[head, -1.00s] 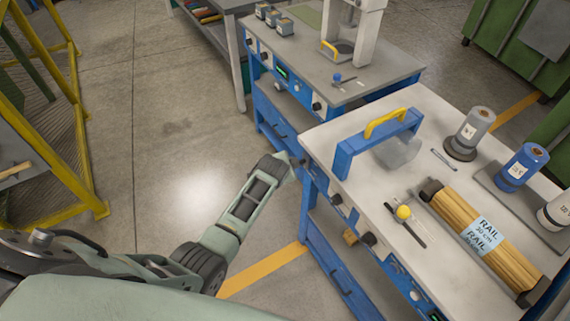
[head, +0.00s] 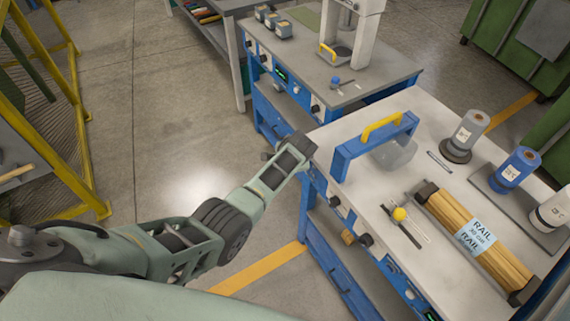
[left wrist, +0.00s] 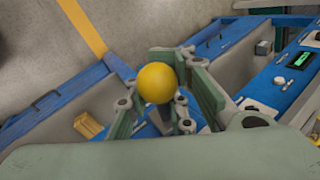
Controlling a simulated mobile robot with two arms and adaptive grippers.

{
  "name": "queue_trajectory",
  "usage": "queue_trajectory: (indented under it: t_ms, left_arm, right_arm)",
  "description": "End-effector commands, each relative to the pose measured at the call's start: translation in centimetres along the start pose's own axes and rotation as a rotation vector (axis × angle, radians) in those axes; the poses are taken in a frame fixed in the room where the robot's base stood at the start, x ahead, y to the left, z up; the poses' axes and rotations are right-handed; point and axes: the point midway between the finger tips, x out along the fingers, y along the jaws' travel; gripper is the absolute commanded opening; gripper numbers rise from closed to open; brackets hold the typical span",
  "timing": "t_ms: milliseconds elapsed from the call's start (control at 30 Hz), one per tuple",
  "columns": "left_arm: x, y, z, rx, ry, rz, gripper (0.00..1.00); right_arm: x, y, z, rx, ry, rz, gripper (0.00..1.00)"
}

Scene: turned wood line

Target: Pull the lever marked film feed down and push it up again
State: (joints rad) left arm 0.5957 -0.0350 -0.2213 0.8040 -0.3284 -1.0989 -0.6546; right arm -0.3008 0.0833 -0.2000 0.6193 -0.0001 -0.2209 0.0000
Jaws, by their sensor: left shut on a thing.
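In the left wrist view a round yellow knob (left wrist: 157,83) is at the green fingers of my left gripper (left wrist: 174,60), which is shut on it. The knob hides part of one finger. The lever's stem and its marking cannot be made out. In the head view my left wrist (head: 292,155) is at the front left corner of the near bench (head: 350,205); the fingertips and the held knob are hidden there. Another yellow-knobbed lever (head: 399,214) stands on the bench top. My right gripper is not in view.
A blue frame with a yellow handle (head: 382,127) stands on the bench top close to my wrist. A second bench (head: 385,68) stands behind.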

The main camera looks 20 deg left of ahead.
Motion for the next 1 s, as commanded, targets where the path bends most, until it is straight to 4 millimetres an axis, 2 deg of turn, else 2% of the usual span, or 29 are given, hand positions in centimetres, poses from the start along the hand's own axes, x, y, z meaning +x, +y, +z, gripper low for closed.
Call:
queue_trajectory:
  t_ms: [167, 200, 400, 767, 1000]
  left_arm:
    - [-0.1, -0.3, 0.0, 0.004, -0.001, -0.004, 0.0]
    - [-0.1, -0.3, 0.0, 0.004, 0.0, -0.005, 0.13]
    - [-0.1, -0.2, 0.0, 0.002, 0.001, -0.004, 0.31]
    - [-0.2, -0.1, -0.1, 0.0, 0.002, -0.002, 0.31]
    - [-2.1, -0.1, -0.1, 0.0, 0.004, -0.004, 0.31]
  right_arm:
    - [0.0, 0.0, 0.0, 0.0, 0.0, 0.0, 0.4]
    - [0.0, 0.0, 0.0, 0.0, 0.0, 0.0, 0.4]
    - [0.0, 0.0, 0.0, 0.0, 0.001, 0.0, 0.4]
    - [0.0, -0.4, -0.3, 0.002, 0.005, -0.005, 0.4]
    - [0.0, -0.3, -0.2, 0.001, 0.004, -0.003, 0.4]
